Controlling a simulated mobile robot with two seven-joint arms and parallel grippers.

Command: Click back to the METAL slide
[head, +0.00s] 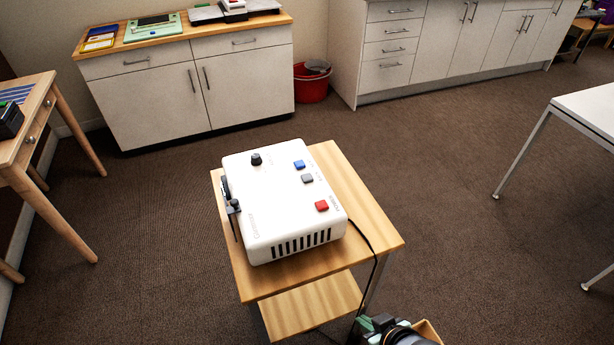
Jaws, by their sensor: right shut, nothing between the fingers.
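A white projector box (275,205) sits on a small wooden stand (372,215). On its top are a black knob (256,159), a blue button (299,164), a grey button (307,179) and a red button (322,206). A dark lens part (232,206) is on its left side. No slide picture is in view. My right gripper (374,325) is at the bottom edge, below and right of the stand, partly cut off. It is shut and empty, apart from the projector. My left gripper is not in view.
A black cable (375,258) hangs from the projector past the stand's right edge. A lower shelf (312,305) sits beneath. A wooden desk (28,125) is at left, a white table (590,108) at right. Cabinets and a red bucket (311,85) stand behind.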

